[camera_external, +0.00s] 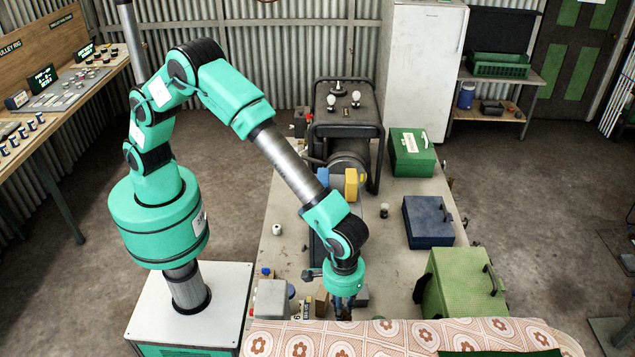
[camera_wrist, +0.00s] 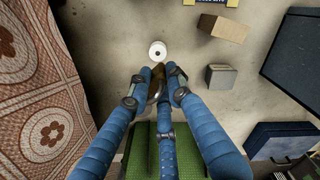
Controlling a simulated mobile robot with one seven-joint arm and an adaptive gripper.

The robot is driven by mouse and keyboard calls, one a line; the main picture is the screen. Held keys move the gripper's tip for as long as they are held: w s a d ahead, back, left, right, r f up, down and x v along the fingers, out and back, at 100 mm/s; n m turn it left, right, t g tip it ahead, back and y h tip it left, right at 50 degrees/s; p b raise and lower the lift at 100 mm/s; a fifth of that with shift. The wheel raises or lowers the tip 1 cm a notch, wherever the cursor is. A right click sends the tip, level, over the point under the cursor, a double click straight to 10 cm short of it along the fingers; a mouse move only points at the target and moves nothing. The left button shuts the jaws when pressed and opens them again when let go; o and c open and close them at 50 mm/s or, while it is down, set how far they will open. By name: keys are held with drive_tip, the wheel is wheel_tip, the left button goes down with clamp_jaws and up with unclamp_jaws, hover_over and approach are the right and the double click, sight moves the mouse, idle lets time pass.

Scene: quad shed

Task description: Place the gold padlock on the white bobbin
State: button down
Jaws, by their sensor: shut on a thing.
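My gripper (camera_wrist: 158,82) has blue fingers, which are shut on the gold padlock (camera_wrist: 154,87). The padlock looks brownish gold and is mostly hidden between the fingers. The white bobbin (camera_wrist: 158,50), round with a dark centre hole, stands on the pale tabletop just ahead of the fingertips in the wrist view. The padlock appears apart from it, but the height between them is hard to tell. In the external view my gripper (camera_external: 345,306) is low over the near end of the table, and the padlock and bobbin cannot be made out there.
A cardboard-coloured block (camera_wrist: 222,28) and a small grey block (camera_wrist: 221,76) stand near the bobbin. Patterned cloth (camera_external: 380,339) borders the near side. A green case (camera_external: 462,283) stands to the right, a blue case (camera_external: 428,222) farther back. Bare tabletop surrounds the bobbin.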

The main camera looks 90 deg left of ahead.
drive_tip(key=shift+f+b, duration=0.35)
drive_tip(key=shift+f, duration=2.65)
drive_tip(key=shift+f, duration=0.15)
drive_tip(key=shift+f, duration=1.75)
drive_tip(key=shift+f+b, duration=0.15)
drive_tip(key=shift+b, duration=0.15)
drive_tip(key=c, duration=1.6)
unclamp_jaws()
wheel_tip(320, 180, up, 12)
drive_tip(key=shift+s+a+r+p, duration=0.1)
drive_tip(key=shift+r+p, duration=0.1)
drive_tip(key=shift+p, duration=0.6)
